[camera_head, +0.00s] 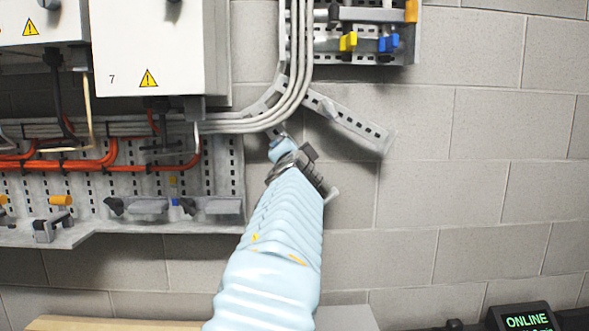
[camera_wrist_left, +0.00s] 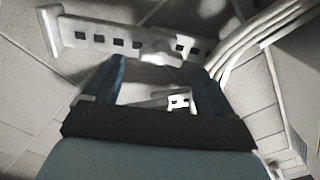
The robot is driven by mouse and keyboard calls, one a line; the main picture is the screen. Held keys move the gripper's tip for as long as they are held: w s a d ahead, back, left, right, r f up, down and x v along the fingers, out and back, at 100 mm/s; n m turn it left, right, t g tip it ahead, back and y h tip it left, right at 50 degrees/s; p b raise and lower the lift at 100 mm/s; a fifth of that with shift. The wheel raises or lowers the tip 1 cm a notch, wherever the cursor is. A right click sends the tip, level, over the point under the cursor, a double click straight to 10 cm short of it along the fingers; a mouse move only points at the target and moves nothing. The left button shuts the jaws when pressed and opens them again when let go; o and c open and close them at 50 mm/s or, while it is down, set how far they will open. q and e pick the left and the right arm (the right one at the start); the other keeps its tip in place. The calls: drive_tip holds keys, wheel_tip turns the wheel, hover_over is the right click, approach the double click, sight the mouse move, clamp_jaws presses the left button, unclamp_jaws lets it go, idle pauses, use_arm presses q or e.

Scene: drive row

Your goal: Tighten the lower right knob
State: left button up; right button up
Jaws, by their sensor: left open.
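A pale knob (camera_head: 328,106) sits on a slanted slotted bracket (camera_head: 372,138) on the wall, right of the cable bend. It also shows in the left wrist view (camera_wrist_left: 160,50), just beyond the fingertips. My left gripper (camera_head: 300,150) is up at the wall, below and left of that bracket. In the left wrist view its blue fingers (camera_wrist_left: 160,65) are apart, with no knob clamped between them. A pale piece with a square slot (camera_wrist_left: 178,102) shows between the fingers. In the head view the gripper hides most of what is behind it. My right gripper is not in view.
Grey cables (camera_head: 298,50) curve down the wall left of the bracket. A white cabinet (camera_head: 160,50) and a perforated panel (camera_head: 225,165) with clamps and orange cables stand at left. A small panel with yellow and blue parts (camera_head: 348,42) is above. The block wall (camera_head: 480,170) at right is bare.

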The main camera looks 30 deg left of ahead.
use_arm(q)
drive_tip(key=b+v, duration=0.2)
drive_tip(key=v, duration=0.8)
drive_tip(key=shift+s, duration=0.3)
drive_tip(key=shift+d, duration=0.15)
